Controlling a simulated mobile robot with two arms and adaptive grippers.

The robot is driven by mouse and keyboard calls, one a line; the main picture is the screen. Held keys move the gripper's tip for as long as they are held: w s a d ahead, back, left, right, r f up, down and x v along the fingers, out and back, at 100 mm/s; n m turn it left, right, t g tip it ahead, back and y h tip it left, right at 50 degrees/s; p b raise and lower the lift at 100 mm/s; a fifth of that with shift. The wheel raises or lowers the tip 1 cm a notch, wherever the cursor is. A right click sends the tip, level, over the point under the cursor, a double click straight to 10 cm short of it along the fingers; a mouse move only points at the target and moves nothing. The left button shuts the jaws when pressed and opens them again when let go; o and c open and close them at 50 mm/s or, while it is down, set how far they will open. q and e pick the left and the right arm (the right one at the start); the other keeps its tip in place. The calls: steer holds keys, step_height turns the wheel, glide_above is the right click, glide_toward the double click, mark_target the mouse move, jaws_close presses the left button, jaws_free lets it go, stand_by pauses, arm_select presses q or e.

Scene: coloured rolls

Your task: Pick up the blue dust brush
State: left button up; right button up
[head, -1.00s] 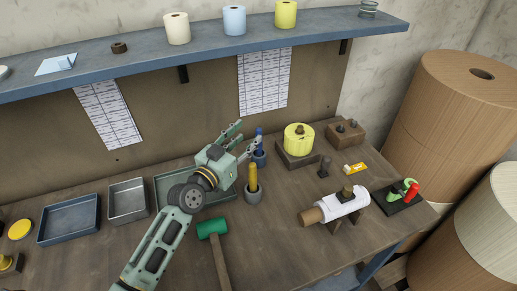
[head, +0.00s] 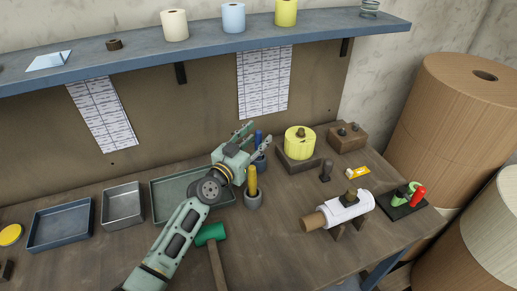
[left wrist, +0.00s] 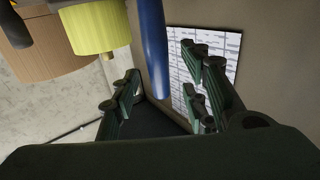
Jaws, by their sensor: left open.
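The blue dust brush shows as an upright blue handle (head: 258,138) standing in a small grey cup (head: 260,162) at the back of the bench. The handle also shows in the left wrist view (left wrist: 153,45), coming down from the top edge. My left gripper (head: 255,135) is open, with its fingers pointing right at the handle. In the left wrist view the gripper (left wrist: 162,88) has fingers on both sides of the handle's line, with no visible contact. How deep the handle lies between them I cannot tell. The brush's lower end is hidden in the cup. My right gripper is not in view.
A yellow-handled tool (head: 252,180) stands in a second cup (head: 253,200) close in front, near my gripper. A yellow roll (head: 299,146) on a block is just right. A green tray (head: 165,208) and a green mallet (head: 210,234) lie near my arm. The shelf (head: 210,50) hangs above.

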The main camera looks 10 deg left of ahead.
arm_select(q)
steer(key=shift+w+d, duration=0.25)
steer(key=shift+w, duration=0.45)
steer(key=shift+s, duration=0.1)
steer(key=shift+c, duration=0.3)
jaws_close()
